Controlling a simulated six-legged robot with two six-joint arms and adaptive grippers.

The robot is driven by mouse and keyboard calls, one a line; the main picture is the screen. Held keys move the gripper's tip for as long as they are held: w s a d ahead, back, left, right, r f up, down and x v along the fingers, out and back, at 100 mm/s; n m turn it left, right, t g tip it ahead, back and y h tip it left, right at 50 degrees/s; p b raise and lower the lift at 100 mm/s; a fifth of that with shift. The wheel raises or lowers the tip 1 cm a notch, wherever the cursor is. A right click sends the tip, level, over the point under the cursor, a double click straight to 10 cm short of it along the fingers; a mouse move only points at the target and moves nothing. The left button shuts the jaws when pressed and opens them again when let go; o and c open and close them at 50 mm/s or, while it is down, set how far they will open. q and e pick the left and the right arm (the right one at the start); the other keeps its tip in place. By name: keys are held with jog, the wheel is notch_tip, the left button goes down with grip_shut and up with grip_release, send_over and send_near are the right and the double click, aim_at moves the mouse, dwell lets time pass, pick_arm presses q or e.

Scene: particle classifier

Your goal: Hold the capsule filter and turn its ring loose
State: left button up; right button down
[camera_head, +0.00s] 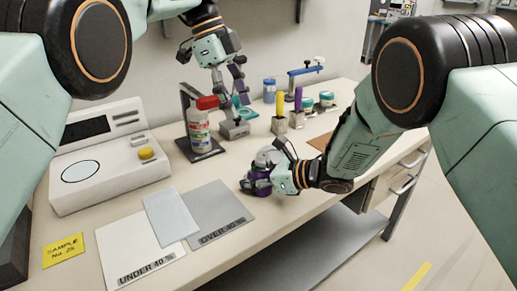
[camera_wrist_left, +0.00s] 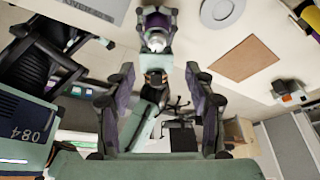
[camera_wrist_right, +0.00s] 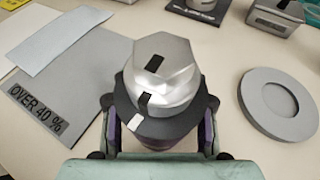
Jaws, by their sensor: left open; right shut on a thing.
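The capsule filter (camera_wrist_right: 160,75) stands upright on the table, with a silver hexagonal top above a dark ring (camera_wrist_right: 180,122). Black marks show on the silver part, and a white mark shows on the ring near the lower black one. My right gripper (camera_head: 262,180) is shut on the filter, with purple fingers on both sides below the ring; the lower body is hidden. In the left wrist view the filter (camera_wrist_left: 157,40) shows between the right fingers. My left gripper (camera_head: 230,82) is open and empty, raised above the table behind the filter.
A red-capped bottle (camera_head: 200,128) stands left of and behind the filter. A grey round disc (camera_wrist_right: 281,104) lies right of it in the right wrist view. Grey "OVER 40 %" (camera_head: 222,212) and white "UNDER 40 %" (camera_head: 140,250) mats lie to the left, beside a white instrument (camera_head: 108,165).

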aim_at(260, 154)
pick_arm(q)
jog(key=x, duration=1.2)
jog(key=shift+s+d+r, duration=0.1)
jog(key=shift+s+d, duration=0.25)
jog(key=shift+s, duration=0.05)
grip_shut()
jog(key=shift+s+n+t, duration=0.1)
jog(key=shift+n+t, duration=0.3)
jog(key=shift+n, duration=0.85)
jog(key=shift+s+n+t, duration=0.1)
jog(key=shift+n+t, duration=0.3)
jog(key=shift+n, duration=0.85)
grip_release()
jog(key=shift+h, duration=0.3)
jog(key=shift+a+r, duration=0.1)
